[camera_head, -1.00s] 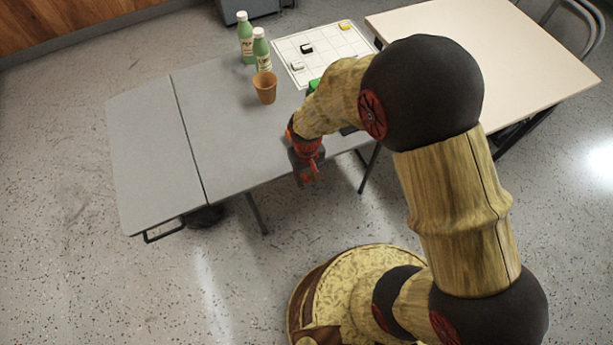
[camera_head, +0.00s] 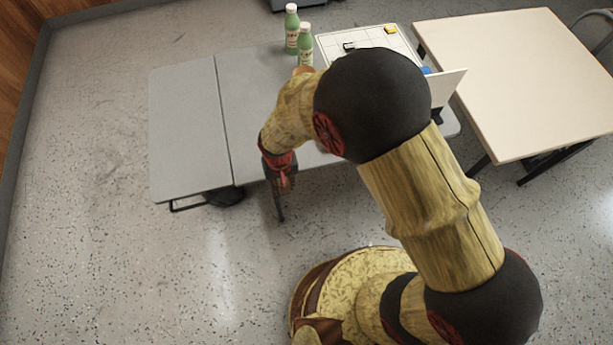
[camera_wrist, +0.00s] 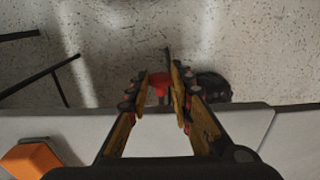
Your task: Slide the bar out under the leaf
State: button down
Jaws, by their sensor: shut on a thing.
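The grey leaf (camera_head: 185,135) is the left part of the grey table, level with it and marked off by a seam. My gripper (camera_head: 283,184) is at the table's front edge, right of the seam. In the wrist view my gripper (camera_wrist: 161,92) has its fingers closed around a small red piece (camera_wrist: 160,80); whether this is the bar's end I cannot tell. The bar's length is not clear under the table top. A thin dark loop (camera_head: 187,205) shows below the leaf's front edge.
Two green bottles (camera_head: 291,30) stand at the back of the table, near a white gridded board (camera_head: 375,38). An orange cup (camera_wrist: 30,158) is on the table top. A dark round object (camera_head: 228,196) is below the seam. A beige table (camera_head: 520,80) stands right.

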jog(key=a, duration=0.2)
jog(key=s+a, duration=0.1)
jog(key=a, duration=0.2)
jog(key=shift+s, duration=0.1)
jog(key=c, duration=1.6)
grip_release()
jog(key=shift+s+a, duration=0.1)
jog(key=shift+o, duration=0.2)
jog(key=shift+r, duration=0.1)
notch_tip(320, 180, up, 12)
